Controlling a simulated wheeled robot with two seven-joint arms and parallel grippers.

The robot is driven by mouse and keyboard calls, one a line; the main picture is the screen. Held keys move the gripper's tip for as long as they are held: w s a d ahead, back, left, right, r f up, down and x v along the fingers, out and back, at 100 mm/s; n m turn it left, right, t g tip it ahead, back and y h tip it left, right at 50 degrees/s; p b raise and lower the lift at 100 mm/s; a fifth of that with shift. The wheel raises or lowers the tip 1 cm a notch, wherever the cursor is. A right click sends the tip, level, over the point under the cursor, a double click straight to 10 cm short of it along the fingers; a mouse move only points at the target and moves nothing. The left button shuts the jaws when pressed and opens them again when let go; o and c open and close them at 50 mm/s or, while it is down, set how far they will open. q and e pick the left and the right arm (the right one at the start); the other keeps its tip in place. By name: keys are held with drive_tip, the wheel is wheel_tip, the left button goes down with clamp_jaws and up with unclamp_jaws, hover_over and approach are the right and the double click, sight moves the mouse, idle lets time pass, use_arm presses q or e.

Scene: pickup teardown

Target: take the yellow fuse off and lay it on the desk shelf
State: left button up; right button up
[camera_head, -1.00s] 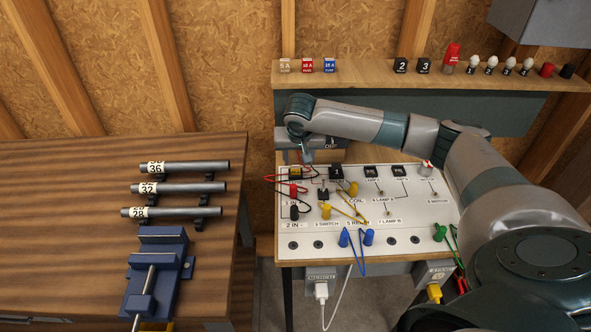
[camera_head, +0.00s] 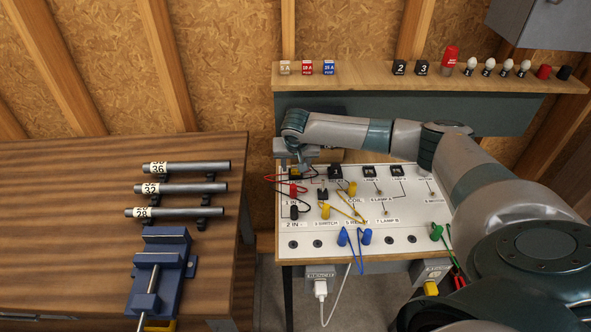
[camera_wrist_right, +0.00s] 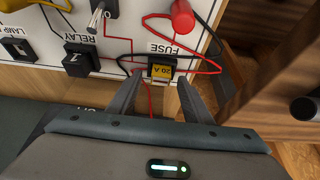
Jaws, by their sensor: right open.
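The yellow fuse (camera_wrist_right: 161,70) sits in its black holder under the FUSE label on the white panel (camera_wrist_right: 126,30), with its 20 A marking upside down in the right wrist view. My right gripper (camera_wrist_right: 160,79) is open, with one finger on each side of the fuse and a gap to each. In the head view the right gripper (camera_head: 297,165) is over the panel's back left corner and largely hides the fuse. The desk shelf (camera_head: 365,76) is the raised wooden ledge behind the panel. My left gripper is out of view.
On the shelf stand a white fuse (camera_head: 285,68), a red fuse (camera_head: 307,68) and a blue fuse (camera_head: 328,68), with bare wood to their right. Red and black leads (camera_head: 273,178) loop near the gripper. A bench with a blue vise (camera_head: 160,270) is at left.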

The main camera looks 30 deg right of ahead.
idle(0.3)
drive_tip(key=c, duration=1.1)
drive_tip(key=shift+r, duration=0.1)
drive_tip(key=shift+w+r+b, duration=0.1)
drive_tip(key=shift+r+b, duration=0.3)
drive_tip(key=shift+r, duration=0.05)
drive_tip(key=r, duration=0.1)
drive_tip(key=r+b, duration=0.1)
drive_tip(key=r, duration=0.1)
drive_tip(key=shift+s+d+r+b, duration=0.1)
drive_tip(key=shift+s+d+b, duration=0.25)
drive_tip(key=s+d+r+b, duration=0.3)
drive_tip(key=s+d+r, duration=0.3)
drive_tip(key=s+d, duration=0.1)
drive_tip(key=shift+s+d+r, duration=0.3)
drive_tip(key=shift+d+r, duration=0.05)
drive_tip(key=shift+r, duration=0.05)
